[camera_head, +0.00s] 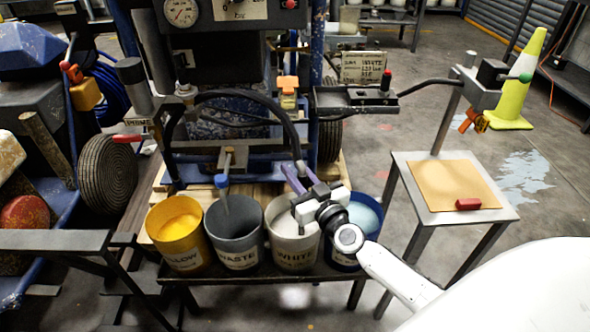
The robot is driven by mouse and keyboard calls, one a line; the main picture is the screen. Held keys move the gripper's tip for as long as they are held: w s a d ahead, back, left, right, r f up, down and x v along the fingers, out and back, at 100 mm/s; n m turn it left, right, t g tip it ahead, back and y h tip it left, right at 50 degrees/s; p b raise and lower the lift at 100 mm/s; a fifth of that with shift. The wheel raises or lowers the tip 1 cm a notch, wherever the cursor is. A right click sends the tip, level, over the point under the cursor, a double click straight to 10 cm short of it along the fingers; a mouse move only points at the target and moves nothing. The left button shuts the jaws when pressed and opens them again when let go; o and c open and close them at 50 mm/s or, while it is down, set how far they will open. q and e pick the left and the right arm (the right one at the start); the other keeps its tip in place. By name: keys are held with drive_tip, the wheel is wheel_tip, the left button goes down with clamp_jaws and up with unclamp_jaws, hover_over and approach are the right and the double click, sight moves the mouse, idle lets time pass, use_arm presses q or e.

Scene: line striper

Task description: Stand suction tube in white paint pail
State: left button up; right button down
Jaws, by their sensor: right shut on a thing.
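The white paint pail (292,253), labelled WHITE, stands on a low rack between the WASTE pail and the blue pail. The suction tube (293,178) shows as a purple section at the end of a black hose (262,101) that arches from the machine. My right gripper (308,195) is shut on the tube, over the white pail's rim area. The gripper covers the tube's lower part, so I cannot tell whether its end is inside the pail. My left gripper is not in view.
The yellow pail (178,236) and the grey WASTE pail (236,240) stand to the left; a blue-topped tube (222,183) stands in WASTE. The blue pail (365,214) is partly behind my arm.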

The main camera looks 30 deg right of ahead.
use_arm(q)
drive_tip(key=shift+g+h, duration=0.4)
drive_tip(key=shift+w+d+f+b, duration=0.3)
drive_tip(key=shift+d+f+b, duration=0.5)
drive_tip(key=shift+b, duration=0.9)
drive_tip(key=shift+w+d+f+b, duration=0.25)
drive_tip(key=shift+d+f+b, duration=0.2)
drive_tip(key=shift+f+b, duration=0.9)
use_arm(e)
wheel_tip(320, 180, down, 8)
drive_tip(key=shift+f+b, duration=0.25)
drive_tip(key=shift+b, duration=0.05)
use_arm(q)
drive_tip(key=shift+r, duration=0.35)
use_arm(e)
drive_tip(key=c, duration=1.6)
unclamp_jaws()
drive_tip(key=shift+o, duration=0.6)
drive_tip(key=shift+f, duration=0.2)
use_arm(q)
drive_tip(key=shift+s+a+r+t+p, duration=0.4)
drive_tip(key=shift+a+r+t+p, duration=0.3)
drive_tip(key=shift+p, duration=0.5)
use_arm(e)
drive_tip(key=s, duration=1)
drive_tip(key=shift+a+r, duration=0.15)
drive_tip(key=shift+a, duration=0.3)
drive_tip(key=shift+s, duration=0.1)
